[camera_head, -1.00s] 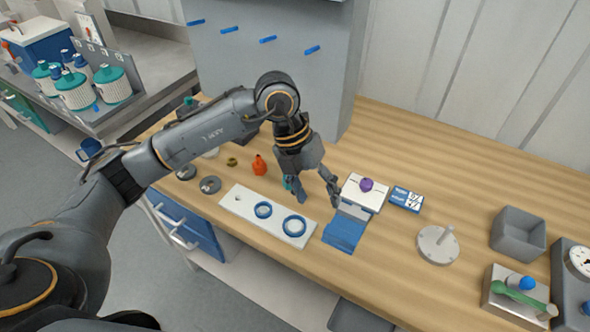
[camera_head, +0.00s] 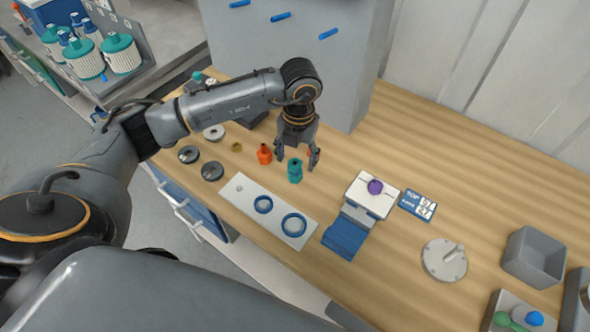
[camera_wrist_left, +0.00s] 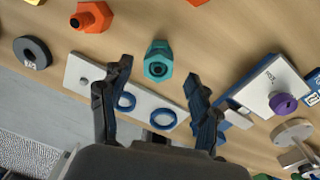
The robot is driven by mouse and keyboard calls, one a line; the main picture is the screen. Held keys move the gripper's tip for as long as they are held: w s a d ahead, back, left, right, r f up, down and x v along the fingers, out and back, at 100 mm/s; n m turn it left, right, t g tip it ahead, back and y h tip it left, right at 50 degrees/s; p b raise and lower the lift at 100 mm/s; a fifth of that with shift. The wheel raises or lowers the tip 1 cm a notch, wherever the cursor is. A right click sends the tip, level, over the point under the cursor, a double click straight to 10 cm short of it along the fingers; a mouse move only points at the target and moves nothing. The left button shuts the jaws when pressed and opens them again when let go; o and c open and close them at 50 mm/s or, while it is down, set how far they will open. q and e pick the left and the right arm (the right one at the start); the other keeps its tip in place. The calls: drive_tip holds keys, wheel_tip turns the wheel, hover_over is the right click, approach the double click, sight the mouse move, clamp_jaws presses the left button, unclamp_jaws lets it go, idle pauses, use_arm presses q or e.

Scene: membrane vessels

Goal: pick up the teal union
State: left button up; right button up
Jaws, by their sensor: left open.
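The teal union (camera_head: 295,170) stands on the wooden bench, just behind the white plate with two blue rings. My left gripper (camera_head: 297,163) is open close behind and above it, with its fingers pointing down. In the left wrist view the teal union (camera_wrist_left: 158,62) shows its hex body and dark bore, ahead of and between the two spread fingers (camera_wrist_left: 158,82). Nothing is between the fingertips, and I see no contact with the union. My right gripper is not in view.
An orange fitting (camera_head: 264,154) stands just left of the union. The white plate (camera_head: 240,188) lies in front. A white block with a purple knob (camera_head: 375,187) stands to the right, near a blue-white card (camera_head: 418,205). A grey cabinet (camera_head: 285,60) rises behind.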

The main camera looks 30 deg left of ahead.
sight(296, 163)
use_arm(q)
wheel_tip(296, 163, down, 3)
drive_tip(key=shift+a+r+p, duration=0.1)
drive_tip(key=shift+r+p, duration=0.05)
drive_tip(key=shift+p, duration=0.75)
wheel_tip(296, 163, down, 2)
drive_tip(key=shift+f, duration=0.1)
drive_tip(key=shift+a+f, duration=0.1)
drive_tip(key=shift+f, duration=0.15)
drive_tip(key=shift+c, duration=1.1)
drive_tip(key=c, duration=1)
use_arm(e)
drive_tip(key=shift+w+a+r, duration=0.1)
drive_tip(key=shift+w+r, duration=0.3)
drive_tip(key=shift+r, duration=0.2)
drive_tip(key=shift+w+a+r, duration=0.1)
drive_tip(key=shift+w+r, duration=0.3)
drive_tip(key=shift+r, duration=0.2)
